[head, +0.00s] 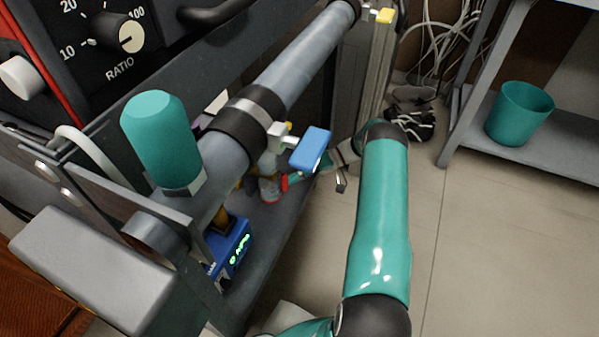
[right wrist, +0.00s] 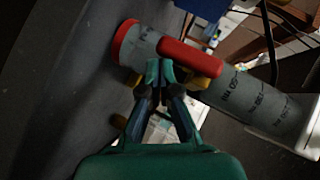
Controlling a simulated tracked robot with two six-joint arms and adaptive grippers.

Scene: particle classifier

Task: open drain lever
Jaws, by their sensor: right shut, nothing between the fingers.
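The red drain lever (right wrist: 190,57) lies across the grey lettered drain pipe (right wrist: 230,92) in the right wrist view, close to the pipe's red-rimmed end. In the head view, the lever (head: 285,184) is a small red piece low under the large pipe, partly hidden. My right gripper (right wrist: 160,70) is shut and empty, its teal fingertips at the lever's left end. I cannot tell if they touch it. In the head view the right gripper (head: 298,179) reaches in from the right, small and partly behind a blue handle. My left gripper is not in view.
A blue valve handle (head: 310,148) sticks out from the large grey pipe (head: 300,62) above my right gripper. A blue device with green digits (head: 236,250) stands below. A teal bin (head: 520,113) is on a shelf at right. The floor between is mostly clear.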

